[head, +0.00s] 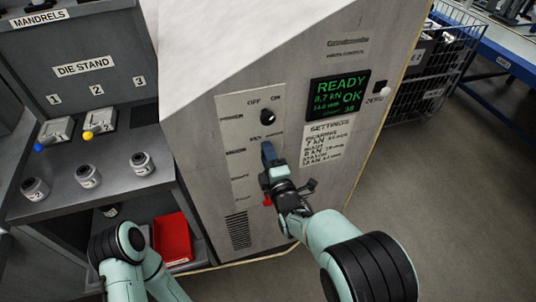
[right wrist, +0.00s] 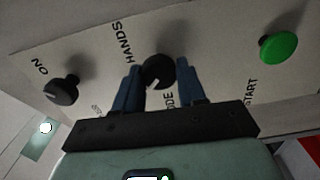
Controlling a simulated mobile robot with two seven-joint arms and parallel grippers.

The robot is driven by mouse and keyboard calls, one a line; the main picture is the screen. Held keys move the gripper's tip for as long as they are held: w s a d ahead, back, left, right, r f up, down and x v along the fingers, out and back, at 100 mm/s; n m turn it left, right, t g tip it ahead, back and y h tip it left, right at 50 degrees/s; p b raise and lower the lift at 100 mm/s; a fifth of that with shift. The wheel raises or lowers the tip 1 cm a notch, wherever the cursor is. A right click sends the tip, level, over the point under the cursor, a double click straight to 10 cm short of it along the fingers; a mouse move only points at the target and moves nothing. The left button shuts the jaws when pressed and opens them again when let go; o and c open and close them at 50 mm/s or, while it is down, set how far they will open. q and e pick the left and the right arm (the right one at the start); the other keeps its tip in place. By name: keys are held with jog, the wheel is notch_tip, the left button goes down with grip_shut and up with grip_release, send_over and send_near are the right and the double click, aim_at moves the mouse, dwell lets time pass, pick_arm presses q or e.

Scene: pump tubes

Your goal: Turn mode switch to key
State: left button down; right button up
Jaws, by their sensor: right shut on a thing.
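The mode switch (right wrist: 158,70) is a round black knob with a white mark on the pale control panel (right wrist: 205,55). In the right wrist view its white mark points down and to the left, away from the HANDS label. My right gripper (head: 267,150) is shut on the knob, with one blue finger on each side of it. In the head view the fingers hide the knob. The KEY label (head: 254,138) shows just above the fingers. My left arm shows at the bottom of the head view, but its gripper is out of view.
The OFF/ON power knob (head: 267,116) sits just above. A green START button (right wrist: 278,47) shows in the right wrist view. A lit READY display (head: 339,91) is to the right. A die stand (head: 85,68) and a red bin (head: 172,240) are on the left.

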jog(key=shift+n, duration=0.3)
jog(key=o, duration=1)
jog(key=shift+o, duration=0.2)
jog(key=shift+s, duration=0.1)
jog(key=v, duration=1.3)
jog(key=shift+d, duration=0.1)
